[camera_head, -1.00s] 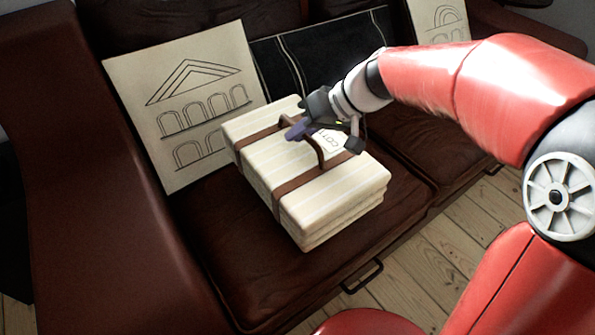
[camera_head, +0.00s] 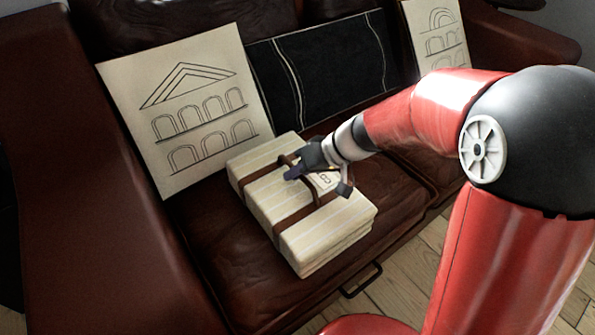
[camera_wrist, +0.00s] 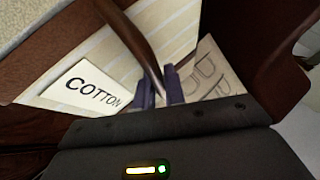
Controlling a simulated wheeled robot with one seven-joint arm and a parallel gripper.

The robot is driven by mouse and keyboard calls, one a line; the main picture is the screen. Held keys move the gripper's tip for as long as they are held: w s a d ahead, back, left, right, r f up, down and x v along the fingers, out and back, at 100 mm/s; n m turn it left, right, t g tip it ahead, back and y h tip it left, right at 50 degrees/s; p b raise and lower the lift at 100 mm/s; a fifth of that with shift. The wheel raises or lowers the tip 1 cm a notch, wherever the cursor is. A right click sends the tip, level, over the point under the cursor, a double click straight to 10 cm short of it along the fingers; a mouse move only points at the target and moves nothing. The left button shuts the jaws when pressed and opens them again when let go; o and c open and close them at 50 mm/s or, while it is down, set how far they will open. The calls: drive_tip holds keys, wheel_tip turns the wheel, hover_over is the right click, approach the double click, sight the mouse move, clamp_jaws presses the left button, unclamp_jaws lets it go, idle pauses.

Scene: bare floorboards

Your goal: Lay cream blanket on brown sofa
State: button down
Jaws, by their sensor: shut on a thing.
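The cream blanket (camera_head: 264,198) is a folded, striped bundle with brown straps and a handle. It is on or just above the left seat of the brown sofa (camera_head: 213,245); I cannot tell whether it fully rests there. My gripper (camera_head: 291,174) is at the top of the bundle, shut on its brown strap handle. In the wrist view, my gripper's fingers (camera_wrist: 160,90) close around the brown strap, beside a white label (camera_wrist: 82,85) reading COTTON. The blanket's striped cloth (camera_wrist: 170,25) also shows there. The blanket's underside is hidden.
A cream cushion with an arched building drawing (camera_head: 185,105) leans on the backrest behind the blanket. A black cushion (camera_head: 325,75) and another drawn cushion (camera_head: 435,38) stand to the right. The sofa's left arm (camera_head: 75,180) is close by. Floorboards (camera_head: 410,275) show in front.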

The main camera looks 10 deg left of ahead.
drive_tip(key=shift+f, duration=0.1)
drive_tip(key=c, duration=1.5)
unclamp_jaws()
drive_tip(key=shift+r, duration=0.2)
drive_tip(key=shift+d+r, duration=0.25)
drive_tip(key=v, duration=1.1)
drive_tip(key=shift+d+r, duration=0.1)
drive_tip(key=shift+d, duration=0.05)
drive_tip(key=s+d+m+t+h, duration=0.2)
drive_tip(key=s+d+h, duration=0.1)
drive_tip(key=s+d, duration=0.2)
drive_tip(key=s+d+r+m+t+h, duration=0.1)
drive_tip(key=s+d+m+t+h, duration=0.1)
drive_tip(key=s+d, duration=0.3)
drive_tip(key=s+d+r+m+t+h, duration=0.1)
drive_tip(key=s+d+m+h, duration=0.2)
drive_tip(key=s+d, duration=0.3)
drive_tip(key=shift+d+r+m+t+h, duration=0.15)
drive_tip(key=shift+d+m+t, duration=0.1)
drive_tip(key=shift+d, duration=0.5)
drive_tip(key=shift+d+m+t+h, duration=0.15)
drive_tip(key=shift+d+m, duration=0.1)
drive_tip(key=shift+d, duration=0.5)
